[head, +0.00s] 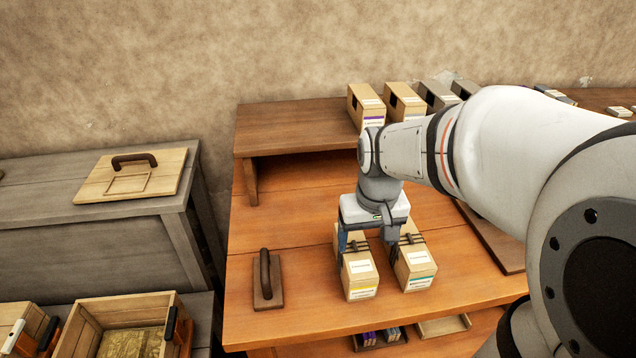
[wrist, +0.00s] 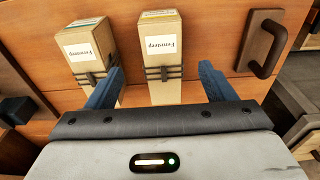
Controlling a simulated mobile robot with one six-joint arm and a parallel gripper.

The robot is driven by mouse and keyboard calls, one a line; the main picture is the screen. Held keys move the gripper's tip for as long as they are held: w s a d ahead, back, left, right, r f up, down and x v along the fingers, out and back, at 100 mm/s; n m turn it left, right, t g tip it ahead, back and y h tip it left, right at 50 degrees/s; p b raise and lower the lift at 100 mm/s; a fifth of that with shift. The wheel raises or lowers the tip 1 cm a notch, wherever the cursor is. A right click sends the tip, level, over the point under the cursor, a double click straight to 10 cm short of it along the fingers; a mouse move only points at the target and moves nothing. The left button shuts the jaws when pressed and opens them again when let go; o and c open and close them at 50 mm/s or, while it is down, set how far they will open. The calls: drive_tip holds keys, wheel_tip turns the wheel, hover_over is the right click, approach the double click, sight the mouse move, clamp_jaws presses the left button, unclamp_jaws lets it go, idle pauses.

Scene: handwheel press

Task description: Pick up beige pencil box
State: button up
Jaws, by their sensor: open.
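Two beige boxes stand side by side on the orange wooden table. The left box (head: 361,281) has a white label, a yellow stripe and a dark strap. The right box (head: 417,266) looks alike but has a teal stripe. My gripper (head: 366,243) is over the left box, its lower part hiding some of the box top. In the wrist view the blue fingers of my gripper (wrist: 162,72) are open, one on each side of the yellow-striped box (wrist: 162,58), with visible gaps. The teal-striped box (wrist: 88,50) is just outside the other finger.
A dark handle on a wooden plate (head: 267,280) lies left of the boxes. Several boxes (head: 405,102) stand on the raised shelf (head: 290,127) behind. A grey cabinet with a handled lid (head: 134,172) and an open crate (head: 125,325) are at left.

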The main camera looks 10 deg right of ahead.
sight(355, 247)
drive_tip(key=shift+o, duration=0.6)
drive_tip(key=shift+g, duration=0.6)
drive_tip(key=w+f+b, duration=0.1)
drive_tip(key=w+f, duration=0.1)
drive_tip(key=f, duration=0.1)
drive_tip(key=w+f+b, duration=0.1)
drive_tip(key=w+f, duration=0.2)
drive_tip(key=shift+w+f, duration=0.35)
drive_tip(key=shift+f, duration=0.05)
drive_tip(key=shift+w+f, duration=0.1)
drive_tip(key=shift+f, duration=0.2)
wheel_tip(355, 247, down, 7)
drive_tip(key=shift+a+f, duration=0.15)
drive_tip(key=shift+f, duration=0.05)
drive_tip(key=shift+c, duration=0.5)
drive_tip(key=shift+r, duration=0.1)
drive_tip(key=c, duration=1.1)
